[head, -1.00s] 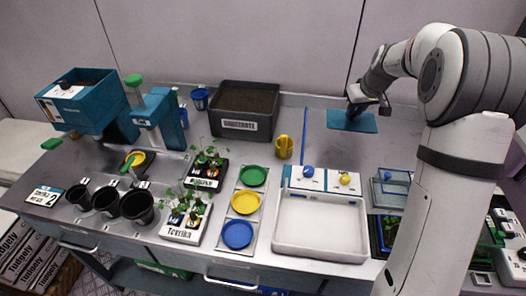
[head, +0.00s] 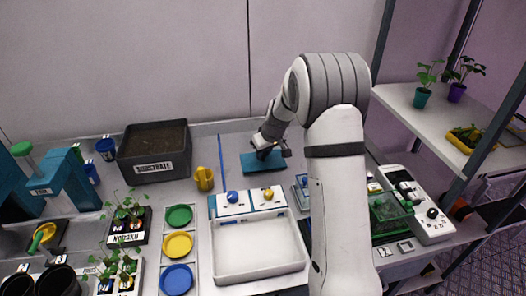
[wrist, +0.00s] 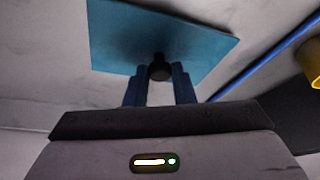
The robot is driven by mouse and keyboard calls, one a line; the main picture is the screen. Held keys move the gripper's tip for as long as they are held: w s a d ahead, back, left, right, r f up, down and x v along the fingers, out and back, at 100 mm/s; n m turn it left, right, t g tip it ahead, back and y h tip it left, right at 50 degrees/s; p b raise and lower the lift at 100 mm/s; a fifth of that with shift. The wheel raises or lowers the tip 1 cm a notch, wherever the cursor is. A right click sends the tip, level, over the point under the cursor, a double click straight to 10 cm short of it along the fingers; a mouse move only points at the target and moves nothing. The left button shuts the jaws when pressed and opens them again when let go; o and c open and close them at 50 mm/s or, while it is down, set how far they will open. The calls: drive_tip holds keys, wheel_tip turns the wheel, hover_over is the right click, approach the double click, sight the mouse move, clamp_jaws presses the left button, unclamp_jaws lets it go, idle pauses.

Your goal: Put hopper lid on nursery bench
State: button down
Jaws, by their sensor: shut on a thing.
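The hopper lid (head: 252,164) is a flat teal plate at the back of the grey nursery bench (head: 224,140), right of the blue strip. It also shows in the wrist view (wrist: 196,30), with a dark round knob (wrist: 160,68) on it. My gripper (head: 267,152) is over the lid in the head view. In the wrist view its blue fingers (wrist: 160,82) are shut on the knob. The lid looks flat on or just above the bench top; I cannot tell whether it touches.
A blue strip (head: 206,150) and a yellow cup (head: 204,179) are left of the lid. The substrate box (head: 153,168) stands farther left. A white tray (head: 258,270) and two labelled white cards are in front. A shelf with plants (head: 423,97) is at right.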

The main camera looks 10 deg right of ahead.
drive_tip(key=shift+r, duration=0.1)
drive_tip(key=shift+f, duration=0.2)
drive_tip(key=c, duration=1.2)
unclamp_jaws()
drive_tip(key=shift+r, duration=0.1)
drive_tip(key=shift+c, duration=0.2)
drive_tip(key=shift+s+r, duration=0.1)
drive_tip(key=shift+r, duration=0.35)
drive_tip(key=b+v, duration=0.1)
drive_tip(key=v, duration=1)
drive_tip(key=s+a+r+m+g+h, duration=0.1)
drive_tip(key=s+m, duration=0.3)
drive_tip(key=s, duration=3)
drive_tip(key=shift+a+r+m+h, duration=0.3)
drive_tip(key=shift+a+r+h, duration=0.1)
drive_tip(key=shift+a, duration=0.1)
